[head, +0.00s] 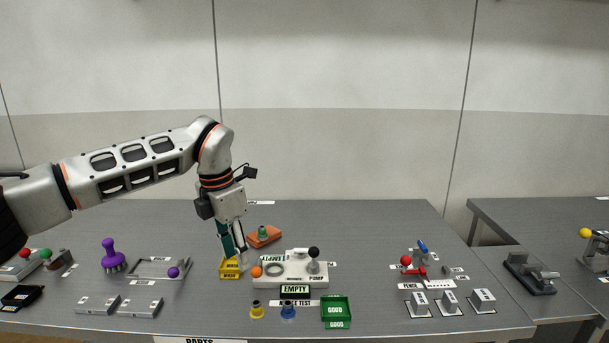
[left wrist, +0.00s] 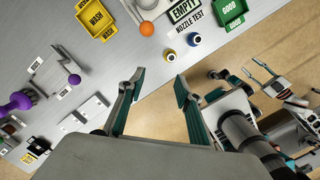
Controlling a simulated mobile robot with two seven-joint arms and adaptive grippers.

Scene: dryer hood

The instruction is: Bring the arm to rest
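My left arm (head: 130,168) reaches in from the left, raised over the grey bench. Its gripper (head: 233,248) points down and, in the head view, shows just above the yellow WASH tray (head: 229,272). In the left wrist view the two fingers of this gripper (left wrist: 157,92) stand well apart with nothing between them. There, the WASH tray (left wrist: 97,20) lies apart from the fingers. My right arm is not in the head view.
The nozzle test fixture (head: 290,269) with an EMPTY sign, a green GOOD tray (head: 336,309), yellow (head: 257,311) and blue (head: 288,312) nozzles and an orange block (head: 263,238) stand nearby. A purple knobbed tool (head: 111,256) is at left. The bench's back right is clear.

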